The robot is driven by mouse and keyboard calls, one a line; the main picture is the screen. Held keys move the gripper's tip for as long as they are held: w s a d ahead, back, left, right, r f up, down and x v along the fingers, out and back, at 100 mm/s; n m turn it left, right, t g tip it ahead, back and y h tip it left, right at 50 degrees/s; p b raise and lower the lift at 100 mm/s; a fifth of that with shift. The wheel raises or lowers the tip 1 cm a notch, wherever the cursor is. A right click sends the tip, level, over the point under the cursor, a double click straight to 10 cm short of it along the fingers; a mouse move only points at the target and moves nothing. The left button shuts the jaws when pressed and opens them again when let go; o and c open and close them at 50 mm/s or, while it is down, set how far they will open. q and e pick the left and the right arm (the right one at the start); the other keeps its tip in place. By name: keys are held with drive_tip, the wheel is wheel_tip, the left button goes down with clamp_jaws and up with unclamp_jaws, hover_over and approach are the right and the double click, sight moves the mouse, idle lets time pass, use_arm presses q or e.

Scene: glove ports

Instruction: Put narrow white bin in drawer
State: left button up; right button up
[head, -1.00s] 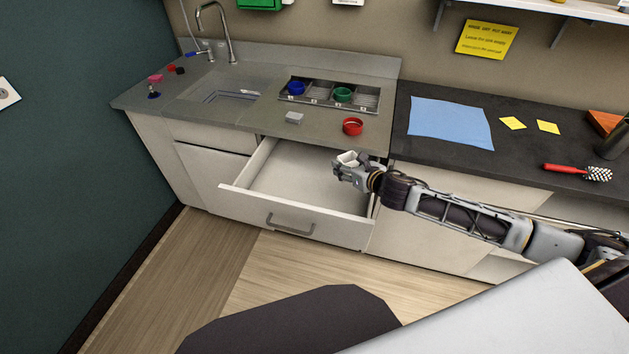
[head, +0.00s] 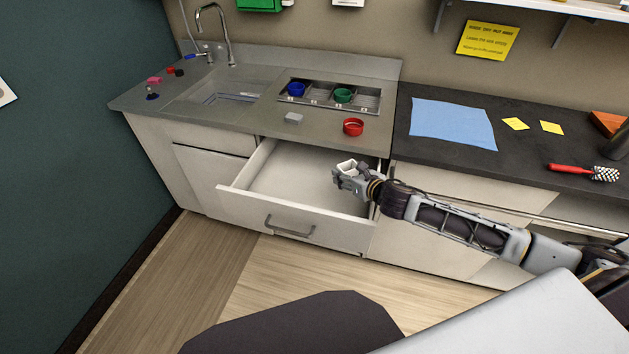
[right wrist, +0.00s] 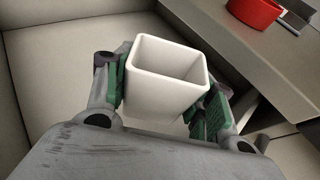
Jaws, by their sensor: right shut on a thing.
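The narrow white bin (right wrist: 165,88) is upright between the green-padded fingers of my right gripper (right wrist: 165,105) in the right wrist view, with its open top showing. In the head view the bin (head: 346,166) looks small at the tip of my right gripper (head: 347,175). The gripper is shut on it, over the right part of the open drawer (head: 275,212). The drawer is pulled out below the counter, and its visible floor is bare. The bin's lower end is hidden in the wrist view, so I cannot tell whether it touches the drawer floor. My left gripper is not in view.
On the counter above the drawer are a red ring-like cup (head: 353,127) and a grey block (head: 293,118). A rack (head: 318,98) behind them holds a blue and a green cup. The drawer's front and right walls stand close to my right arm.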

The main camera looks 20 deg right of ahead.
drive_tip(key=shift+w, duration=0.1)
